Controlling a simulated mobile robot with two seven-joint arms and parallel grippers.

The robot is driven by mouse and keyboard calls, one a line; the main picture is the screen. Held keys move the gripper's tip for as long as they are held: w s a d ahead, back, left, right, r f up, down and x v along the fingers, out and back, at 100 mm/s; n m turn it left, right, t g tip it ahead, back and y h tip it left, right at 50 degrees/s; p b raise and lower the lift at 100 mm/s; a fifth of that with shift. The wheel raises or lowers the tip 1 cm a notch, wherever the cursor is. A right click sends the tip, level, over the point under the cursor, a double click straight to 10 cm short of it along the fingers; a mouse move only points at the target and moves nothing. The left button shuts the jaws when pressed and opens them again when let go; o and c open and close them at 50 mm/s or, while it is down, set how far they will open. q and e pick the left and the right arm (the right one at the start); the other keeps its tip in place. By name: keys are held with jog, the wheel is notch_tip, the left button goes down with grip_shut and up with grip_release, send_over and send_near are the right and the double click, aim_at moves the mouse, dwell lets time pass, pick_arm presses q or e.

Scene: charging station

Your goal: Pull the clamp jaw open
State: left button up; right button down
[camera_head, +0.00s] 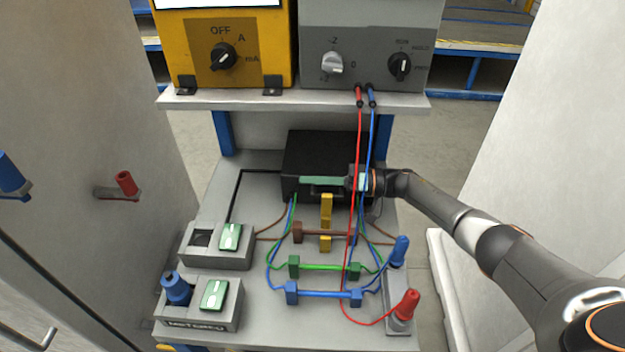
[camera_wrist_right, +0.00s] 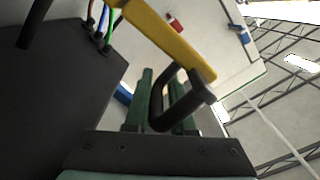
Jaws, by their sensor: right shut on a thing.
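The clamp jaw appears to be the upright yellow bar (camera_head: 326,208) in front of the black box (camera_head: 322,150), above a brown lead bar. In the right wrist view the yellow jaw (camera_wrist_right: 172,42) runs diagonally, with a black handle (camera_wrist_right: 185,105) at its end. My right gripper (camera_head: 318,182) reaches in from the right, its green fingers lying across the box's front face. In the right wrist view its fingers (camera_wrist_right: 165,85) are on the handle, shut on it. The fingers hide part of the handle in the head view. My left gripper is not in view.
Red and blue cables (camera_head: 358,140) hang from the grey meter, crossing in front of my right gripper's wrist. Brown, green (camera_head: 322,266) and blue (camera_head: 323,293) bars lie in front. Two grey switch boxes (camera_head: 197,318) stand left; blue and red plugs (camera_head: 408,302) stand right. A shelf (camera_head: 330,101) overhangs behind.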

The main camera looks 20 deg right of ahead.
jog(key=c, duration=1)
grip_release()
jog(key=shift+s+f, duration=0.15)
jog(key=shift+f, duration=0.25)
jog(key=shift+o, duration=0.6)
jog(key=shift+r, duration=0.15)
jog(key=shift+d, duration=0.1)
jog(key=b+v, duration=0.2)
jog(key=v, duration=1)
jog(key=shift+d, duration=0.1)
jog(key=shift+s, duration=0.1)
